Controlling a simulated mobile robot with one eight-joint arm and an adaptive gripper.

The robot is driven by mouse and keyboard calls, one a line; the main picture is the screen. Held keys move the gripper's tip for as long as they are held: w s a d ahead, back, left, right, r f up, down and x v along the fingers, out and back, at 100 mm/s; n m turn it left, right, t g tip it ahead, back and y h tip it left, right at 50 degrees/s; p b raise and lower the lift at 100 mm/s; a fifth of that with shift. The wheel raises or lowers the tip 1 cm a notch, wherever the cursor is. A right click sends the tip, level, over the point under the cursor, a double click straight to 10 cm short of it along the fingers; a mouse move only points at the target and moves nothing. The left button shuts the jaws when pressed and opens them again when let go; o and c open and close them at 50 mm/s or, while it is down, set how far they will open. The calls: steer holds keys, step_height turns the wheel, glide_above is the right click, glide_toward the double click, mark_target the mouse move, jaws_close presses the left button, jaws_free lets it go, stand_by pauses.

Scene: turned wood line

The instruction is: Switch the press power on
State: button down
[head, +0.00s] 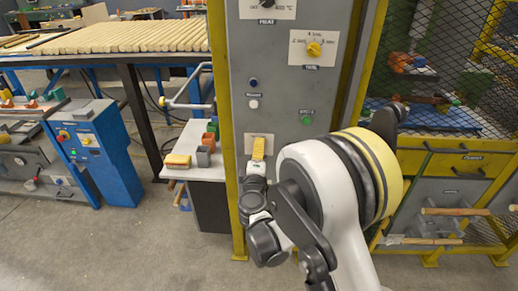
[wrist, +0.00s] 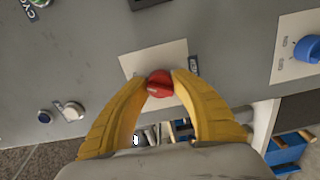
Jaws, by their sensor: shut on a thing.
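A red knob (wrist: 159,83) sits on a white plate (wrist: 140,60) on the grey control panel (wrist: 90,60). A dark label beside the plate is too small to read, so I cannot confirm that it is the power switch. My gripper (wrist: 158,85) is shut on the red knob, one yellow finger on each side. In the head view my gripper (head: 258,150) is at the white plate (head: 249,140) low on the panel's left part, and its fingers hide the knob. Which position the knob is turned to cannot be told.
A blue knob (wrist: 307,48) is on another plate nearby. A dark blue button (head: 253,82), a white button (head: 253,104) and a green button (head: 306,120) are above my gripper. A yellow dial knob (head: 314,49) is higher. A small table (head: 190,140) with blocks stands left.

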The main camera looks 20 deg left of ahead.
stand_by(0.3)
steer(key=c, duration=1)
jaws_free()
steer(key=shift+c, duration=0.2)
steer(key=v, duration=0.7)
steer(key=shift+s, duration=0.25)
